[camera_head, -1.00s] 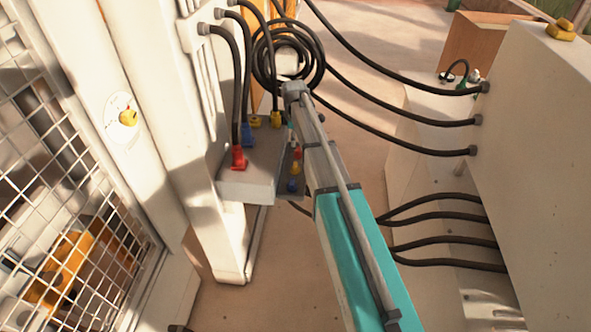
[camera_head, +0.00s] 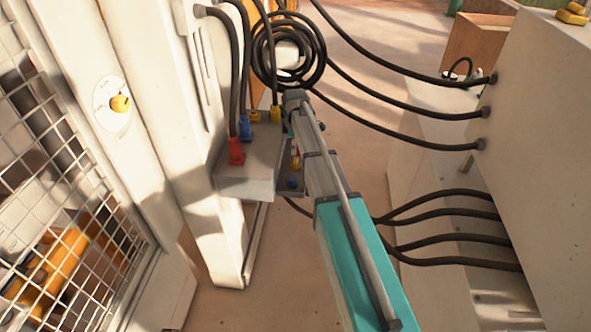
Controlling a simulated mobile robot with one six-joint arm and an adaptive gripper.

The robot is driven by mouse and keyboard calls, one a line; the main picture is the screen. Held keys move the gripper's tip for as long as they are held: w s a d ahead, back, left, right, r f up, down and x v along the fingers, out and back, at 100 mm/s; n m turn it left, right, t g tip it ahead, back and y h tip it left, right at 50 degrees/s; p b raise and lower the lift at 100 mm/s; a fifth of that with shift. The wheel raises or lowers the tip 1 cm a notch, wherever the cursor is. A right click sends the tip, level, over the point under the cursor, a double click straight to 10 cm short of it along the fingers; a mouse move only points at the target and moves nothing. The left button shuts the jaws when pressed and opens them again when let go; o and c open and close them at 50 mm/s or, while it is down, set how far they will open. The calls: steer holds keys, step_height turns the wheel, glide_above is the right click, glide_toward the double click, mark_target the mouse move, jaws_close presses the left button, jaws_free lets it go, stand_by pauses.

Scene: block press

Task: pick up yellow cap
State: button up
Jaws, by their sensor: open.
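A small yellow cap (camera_head: 296,163) shows on the front face of the grey box, in a column with a blue cap (camera_head: 292,184) below it. My arm passes close to the right of these caps and partly covers that face. The far end of my arm is a grey joint above and beyond the box's front edge. No gripper fingers can be made out; they are hidden behind or beyond my arm. I cannot tell how far the gripper is from the yellow cap.
The grey box (camera_head: 247,170) carries red, blue and yellow plugs with black cables on top. A coiled black cable (camera_head: 262,60) hangs behind it. A white cabinet (camera_head: 540,130) with cables stands right; a yellow object (camera_head: 571,13) lies on it. A wire mesh guard (camera_head: 75,215) is left.

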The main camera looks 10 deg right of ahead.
mark_target(296, 160)
steer(key=shift+f+b, duration=0.75)
steer(key=shift+f, duration=0.35)
steer(key=shift+s+d+f+b, duration=0.1)
steer(key=shift+d+f+b, duration=0.05)
steer(key=shift+f+b, duration=2.45)
steer(key=c, duration=1)
